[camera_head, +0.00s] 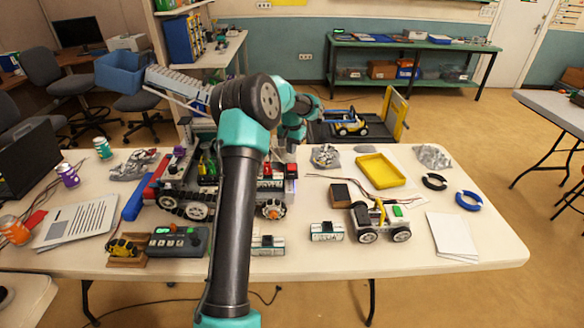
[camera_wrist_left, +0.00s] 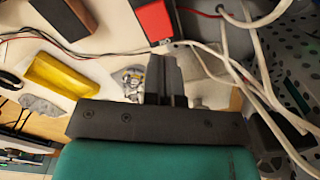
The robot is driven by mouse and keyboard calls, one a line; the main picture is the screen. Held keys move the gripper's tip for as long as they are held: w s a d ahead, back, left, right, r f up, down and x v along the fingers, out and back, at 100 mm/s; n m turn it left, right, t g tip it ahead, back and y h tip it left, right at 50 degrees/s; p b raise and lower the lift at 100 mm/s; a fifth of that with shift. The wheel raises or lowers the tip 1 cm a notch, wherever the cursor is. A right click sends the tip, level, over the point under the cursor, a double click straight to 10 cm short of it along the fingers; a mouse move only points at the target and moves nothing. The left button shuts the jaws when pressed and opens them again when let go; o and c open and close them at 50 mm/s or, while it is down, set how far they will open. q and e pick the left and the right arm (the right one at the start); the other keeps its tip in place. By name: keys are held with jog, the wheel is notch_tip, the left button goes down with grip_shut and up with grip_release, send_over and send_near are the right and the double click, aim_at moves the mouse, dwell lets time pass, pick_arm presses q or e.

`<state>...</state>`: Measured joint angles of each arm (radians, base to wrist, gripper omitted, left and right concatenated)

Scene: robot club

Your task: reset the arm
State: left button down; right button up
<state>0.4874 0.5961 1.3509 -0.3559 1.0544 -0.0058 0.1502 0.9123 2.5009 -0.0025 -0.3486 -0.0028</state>
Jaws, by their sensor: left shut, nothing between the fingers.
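My left arm rises through the middle of the head view and bends over at the top. My left gripper (camera_head: 291,147) points down at the right end of a large tracked robot model (camera_head: 205,170) on the table. In the left wrist view its dark fingers (camera_wrist_left: 165,75) are together with nothing between them. A red block (camera_wrist_left: 155,20) and white cables (camera_wrist_left: 240,75) lie just beyond the fingertips; I cannot tell whether they touch. My right gripper is in neither view.
On the white table, a yellow tray (camera_head: 380,171), a small wheeled car (camera_head: 380,222), a black ring (camera_head: 434,182) and a blue ring (camera_head: 468,201) lie to the right. A controller box (camera_head: 178,242) and papers (camera_head: 78,220) lie left.

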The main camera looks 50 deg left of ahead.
pick_arm(q)
jog(key=shift+r, duration=0.7)
